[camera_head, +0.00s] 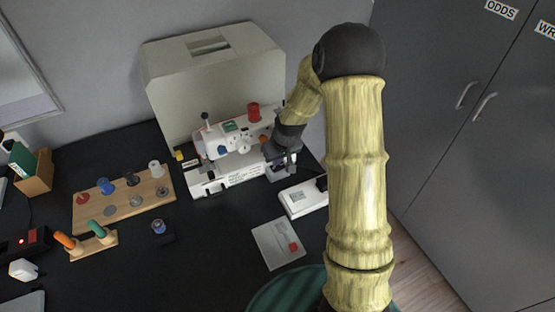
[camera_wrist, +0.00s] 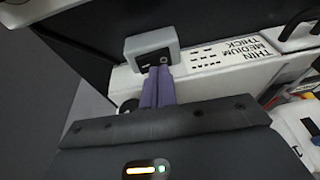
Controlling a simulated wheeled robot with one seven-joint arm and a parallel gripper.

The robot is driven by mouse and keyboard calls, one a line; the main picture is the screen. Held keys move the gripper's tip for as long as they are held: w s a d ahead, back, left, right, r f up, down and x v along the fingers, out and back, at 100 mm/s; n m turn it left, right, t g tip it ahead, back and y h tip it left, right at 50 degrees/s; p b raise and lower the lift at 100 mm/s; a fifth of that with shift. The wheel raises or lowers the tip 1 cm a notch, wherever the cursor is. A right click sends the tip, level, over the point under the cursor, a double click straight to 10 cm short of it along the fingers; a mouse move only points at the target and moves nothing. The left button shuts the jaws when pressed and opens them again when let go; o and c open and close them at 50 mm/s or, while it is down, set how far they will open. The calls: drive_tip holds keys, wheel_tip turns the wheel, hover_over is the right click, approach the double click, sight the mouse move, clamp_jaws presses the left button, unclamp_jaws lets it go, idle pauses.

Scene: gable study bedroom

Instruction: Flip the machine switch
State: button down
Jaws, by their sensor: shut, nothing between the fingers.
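The machine is a white sewing machine (camera_head: 215,182) on the dark desk, with a red spool on top, in front of its grey cover. Its switch (camera_wrist: 152,62) shows in the wrist view as a dark rocker with small markings in a grey housing (camera_wrist: 140,43) beside the machine's white, lettered base. My gripper (camera_wrist: 163,72) is shut and empty, its purple fingers side by side with their tips at the lower edge of the switch face. I cannot tell whether they touch it. In the head view my gripper (camera_head: 283,155) is at the machine's right end and hides the switch.
A white box (camera_head: 297,200) and a sheet with a red mark (camera_head: 279,243) lie right of centre. A wooden spool rack (camera_head: 125,207) and screwdrivers with orange and green handles (camera_head: 98,229) are at left. Grey cabinets (camera_head: 455,140) stand at right.

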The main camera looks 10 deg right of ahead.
sight(277, 169)
wheel_tip(277, 169, up, 4)
drive_tip(key=p, duration=0.2)
drive_tip(key=shift+s+a+p, duration=0.1)
drive_tip(key=shift+a+p, duration=0.05)
drive_tip(key=shift+p, duration=0.25)
drive_tip(key=s+a+r, duration=0.1)
drive_tip(key=s+r, duration=0.2)
drive_tip(key=r, duration=0.5)
drive_tip(key=shift+a+r+b, duration=0.2)
drive_tip(key=shift+r+b, duration=0.15)
drive_tip(key=shift+s, duration=0.1)
drive_tip(key=s+r+m+p, duration=0.1)
drive_tip(key=s+r+p, duration=0.3)
drive_tip(key=s, duration=0.5)
drive_tip(key=s+d+r+m+h+p, duration=0.1)
drive_tip(key=s+r+p, duration=0.2)
drive_tip(key=s+r, duration=0.3)
drive_tip(key=s, duration=0.3)
drive_tip(key=shift+d+g+p, duration=0.15)
drive_tip(key=shift+g+p, duration=0.15)
drive_tip(key=shift+p, duration=0.05)
drive_tip(key=shift+r, duration=0.1)
